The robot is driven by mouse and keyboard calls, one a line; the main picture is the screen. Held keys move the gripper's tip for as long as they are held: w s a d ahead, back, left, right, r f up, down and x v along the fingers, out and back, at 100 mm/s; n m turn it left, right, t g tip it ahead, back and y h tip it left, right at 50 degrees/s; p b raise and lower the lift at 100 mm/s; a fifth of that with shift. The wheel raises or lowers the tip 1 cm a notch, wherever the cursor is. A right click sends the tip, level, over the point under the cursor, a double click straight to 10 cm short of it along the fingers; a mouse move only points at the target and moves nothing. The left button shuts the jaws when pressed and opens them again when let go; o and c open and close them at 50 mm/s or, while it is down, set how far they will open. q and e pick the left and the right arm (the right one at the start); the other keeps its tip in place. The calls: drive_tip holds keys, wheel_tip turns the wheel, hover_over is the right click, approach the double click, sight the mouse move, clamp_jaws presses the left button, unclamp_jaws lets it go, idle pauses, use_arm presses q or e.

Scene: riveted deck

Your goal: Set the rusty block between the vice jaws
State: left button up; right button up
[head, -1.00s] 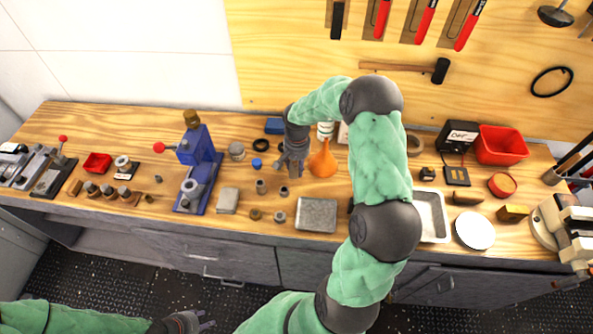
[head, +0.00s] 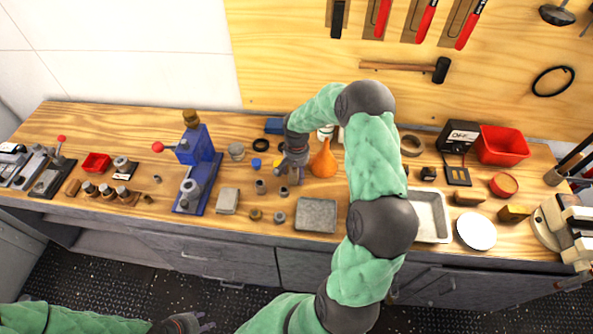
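A brown block (head: 468,198) that looks like the rusty block lies on the bench at the right, behind a white disc. A pale, bulky device that looks like the vice (head: 548,222) stands at the bench's right end, partly cut off by the picture edge; its jaw gap is not clear. My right gripper (head: 289,180) hangs over the middle of the bench, left of an orange funnel, fingers apart with nothing visible between them. It is far left of the block. My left gripper (head: 203,325) is low at the picture's bottom edge, off the bench, fingers apart and empty.
Small metal cylinders (head: 261,187) stand near my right gripper. The orange funnel (head: 323,162) is close on its right. A metal tray (head: 444,236), white disc (head: 476,231) and yellowish-brown block (head: 514,213) lie near the brown block. A blue press (head: 197,160) stands left.

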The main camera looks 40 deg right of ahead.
drive_tip(key=shift+r, duration=0.1)
drive_tip(key=shift+r, duration=0.35)
wheel_tip(320, 180, up, 11)
drive_tip(key=shift+f+p, duration=0.1)
drive_tip(key=shift+p, duration=0.95)
drive_tip(key=shift+o, duration=0.5)
drive_tip(key=shift+r, duration=0.35)
wheel_tip(320, 180, down, 2)
drive_tip(key=b, duration=0.2)
drive_tip(key=shift+s+f+b, duration=0.15)
drive_tip(key=shift+b, duration=0.25)
drive_tip(key=shift+w+f+b, duration=0.2)
drive_tip(key=shift+f+b, duration=0.4)
drive_tip(key=shift+f, duration=2)
clamp_jaws()
